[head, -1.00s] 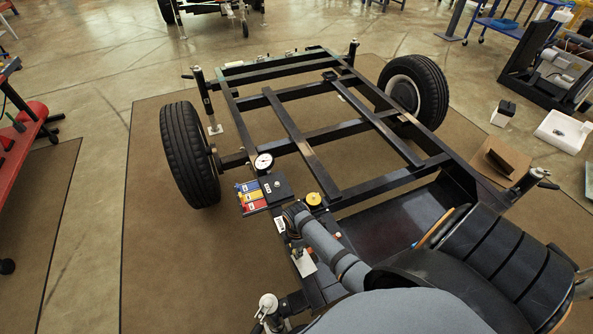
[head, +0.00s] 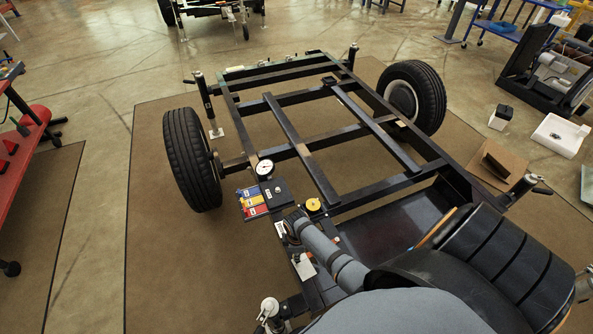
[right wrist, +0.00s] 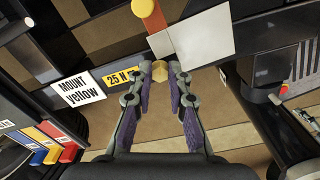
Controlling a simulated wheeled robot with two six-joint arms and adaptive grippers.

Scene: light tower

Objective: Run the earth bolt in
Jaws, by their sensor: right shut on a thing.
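In the right wrist view my right gripper (right wrist: 161,72) is shut on a small brass-coloured bolt (right wrist: 160,73) at its fingertips. The bolt's tip lies close to the lower left edge of a white plate (right wrist: 203,36) on the dark frame rail. I cannot tell whether the bolt is in a hole. In the head view my arm hides the right gripper and bolt; the black trailer frame (head: 300,160) fills the middle. My left gripper is not in view.
Red, yellow and blue blocks (head: 252,201) sit beside a round dial gauge (head: 265,168) and a yellow knob (head: 314,205). Tyres stand left (head: 190,160) and right (head: 425,95). A red bench (head: 22,150) is far left.

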